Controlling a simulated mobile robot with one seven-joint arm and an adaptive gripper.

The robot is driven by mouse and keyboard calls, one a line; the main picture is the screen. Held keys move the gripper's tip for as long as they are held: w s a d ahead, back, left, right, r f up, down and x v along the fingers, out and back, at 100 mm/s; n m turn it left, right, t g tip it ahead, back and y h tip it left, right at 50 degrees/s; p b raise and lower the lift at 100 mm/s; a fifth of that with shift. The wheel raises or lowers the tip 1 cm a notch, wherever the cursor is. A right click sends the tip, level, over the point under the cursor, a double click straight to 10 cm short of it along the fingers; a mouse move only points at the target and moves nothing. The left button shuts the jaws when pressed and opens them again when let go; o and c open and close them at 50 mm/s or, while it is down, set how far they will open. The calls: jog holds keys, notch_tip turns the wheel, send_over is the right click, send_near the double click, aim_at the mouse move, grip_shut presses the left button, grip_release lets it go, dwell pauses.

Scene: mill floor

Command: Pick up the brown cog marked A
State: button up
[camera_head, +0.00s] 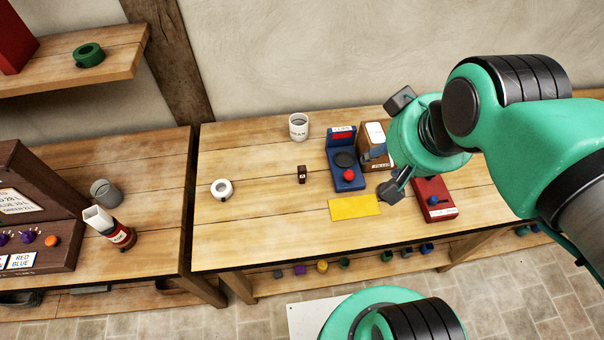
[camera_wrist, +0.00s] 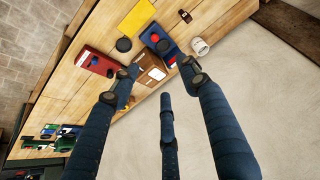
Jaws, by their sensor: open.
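A small dark brown piece (camera_head: 302,174) with a pale mark stands on the middle table; its mark is too small to read surely. It fits the brown cog marked A, and it also shows at the top of the wrist view (camera_wrist: 186,16). My gripper (camera_head: 388,147) is open and empty, its fingers spread. It is to the right of the brown piece, apart from it, above the table near the blue device and the brown box. In the wrist view my gripper's fingers (camera_wrist: 152,86) have nothing between them.
A blue device (camera_head: 346,176) with a red knob stands between the brown piece and my gripper. Around are a brown box (camera_head: 374,134), red box (camera_head: 434,190), yellow mat (camera_head: 354,207), white cup (camera_head: 299,126) and white ring (camera_head: 222,188). The table left of the brown piece is mostly clear.

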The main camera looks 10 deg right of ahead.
jog(key=shift+w, duration=0.1)
jog(key=g+p, duration=0.3)
jog(key=g, duration=0.3)
send_over(302, 168)
notch_tip(302, 168, down, 23)
jog(key=shift+f, duration=0.4)
jog(key=shift+f+b, duration=0.45)
jog(key=shift+f, duration=3.8)
